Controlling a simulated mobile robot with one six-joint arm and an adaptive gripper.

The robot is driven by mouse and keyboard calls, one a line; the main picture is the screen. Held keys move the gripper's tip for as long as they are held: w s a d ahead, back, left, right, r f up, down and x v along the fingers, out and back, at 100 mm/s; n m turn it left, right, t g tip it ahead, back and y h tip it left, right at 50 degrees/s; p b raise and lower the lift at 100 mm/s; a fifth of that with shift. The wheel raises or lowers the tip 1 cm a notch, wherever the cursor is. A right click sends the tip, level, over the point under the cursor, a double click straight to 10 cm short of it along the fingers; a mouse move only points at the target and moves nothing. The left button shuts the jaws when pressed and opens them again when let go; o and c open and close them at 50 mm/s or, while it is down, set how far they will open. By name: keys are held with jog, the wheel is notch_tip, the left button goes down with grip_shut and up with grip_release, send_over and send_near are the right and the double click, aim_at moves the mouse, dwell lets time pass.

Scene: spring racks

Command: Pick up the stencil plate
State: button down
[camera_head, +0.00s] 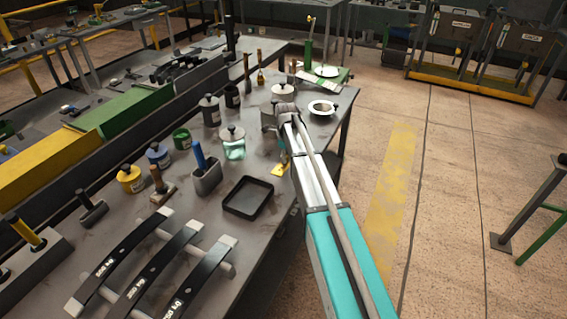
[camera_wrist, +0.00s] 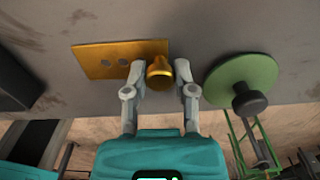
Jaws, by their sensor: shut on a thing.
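The stencil plate (camera_wrist: 97,62) is a flat yellow-gold plate with two round holes and a raised round knob (camera_wrist: 159,72) at its right end in the wrist view. My gripper (camera_wrist: 160,80) has one finger on each side of the knob and is shut on it. The plate is over the grey bench top; I cannot tell whether it touches the bench. In the head view, only a small yellow part (camera_head: 278,170) shows beside my arm, which hides the rest and the fingers.
A black tray (camera_head: 232,208) lies left of my arm; it also shows in the wrist view (camera_wrist: 12,92). A green disc with a dark knob (camera_wrist: 228,72) is close on the right there. Jars and a blue-handled tool (camera_head: 201,158) stand behind the tray. The bench edge runs near my arm.

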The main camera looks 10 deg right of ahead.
aim_at(286, 170)
jog(key=shift+r, duration=0.15)
notch_tip(286, 170, up, 3)
jog(key=p, duration=0.3)
jog(key=s+a+r+p, duration=0.2)
jog(key=s+r+p, duration=0.7)
jog(key=s, duration=0.4)
jog(key=shift+s+a+r+p, duration=0.35)
jog(key=shift+a+p, duration=0.05)
jog(key=shift+p, duration=0.1)
jog(key=shift+d, duration=0.15)
dwell(0.4)
